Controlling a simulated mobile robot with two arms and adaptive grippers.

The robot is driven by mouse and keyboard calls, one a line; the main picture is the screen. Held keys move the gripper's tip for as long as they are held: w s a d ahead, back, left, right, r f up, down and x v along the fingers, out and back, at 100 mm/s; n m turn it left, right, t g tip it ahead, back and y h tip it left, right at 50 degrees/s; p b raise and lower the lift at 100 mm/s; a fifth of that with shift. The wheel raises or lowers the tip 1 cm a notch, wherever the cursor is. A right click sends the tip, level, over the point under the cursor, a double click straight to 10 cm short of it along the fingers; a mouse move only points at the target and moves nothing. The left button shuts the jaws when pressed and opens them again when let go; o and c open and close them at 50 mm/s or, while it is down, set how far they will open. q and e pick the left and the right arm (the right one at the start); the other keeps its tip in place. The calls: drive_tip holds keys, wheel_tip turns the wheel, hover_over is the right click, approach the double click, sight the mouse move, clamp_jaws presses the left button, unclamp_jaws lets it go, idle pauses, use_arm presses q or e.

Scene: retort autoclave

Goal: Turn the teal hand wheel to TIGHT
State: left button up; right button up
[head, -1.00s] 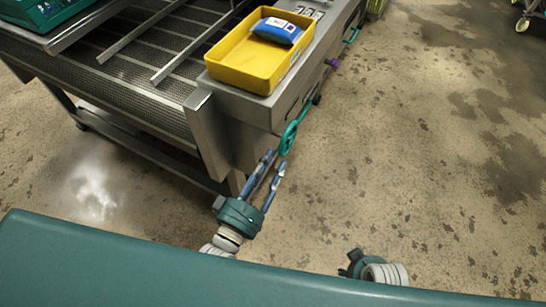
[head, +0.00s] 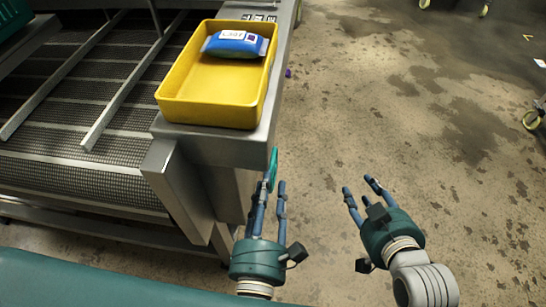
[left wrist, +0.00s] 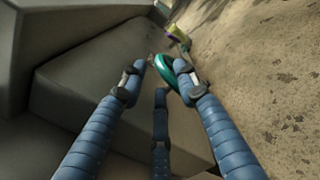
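The teal hand wheel (head: 273,163) is on the side of the steel machine's end, seen nearly edge-on in the head view. My left gripper (head: 272,187) is close in front of it with its fingers apart. In the left wrist view the wheel (left wrist: 166,74) shows between and just beyond the fingertips (left wrist: 163,82), nearer the right-hand finger. I cannot tell whether a finger touches it. No TIGHT marking is legible. My right gripper (head: 358,186) is open and empty over the floor, right of the left gripper.
A yellow tray (head: 170,105) holding a blue pouch (head: 235,44) sits on the machine's end ledge (head: 225,145). A mesh conveyor (head: 75,145) extends to the left. A purple knob (head: 289,73) is farther along the side. The floor to the right is mostly clear, with casters at its far edge.

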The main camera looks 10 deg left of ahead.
sight(271, 168)
use_arm(q)
drive_tip(key=w, duration=0.8)
drive_tip(key=shift+a, duration=0.15)
drive_tip(key=shift+c, duration=0.3)
clamp_jaws()
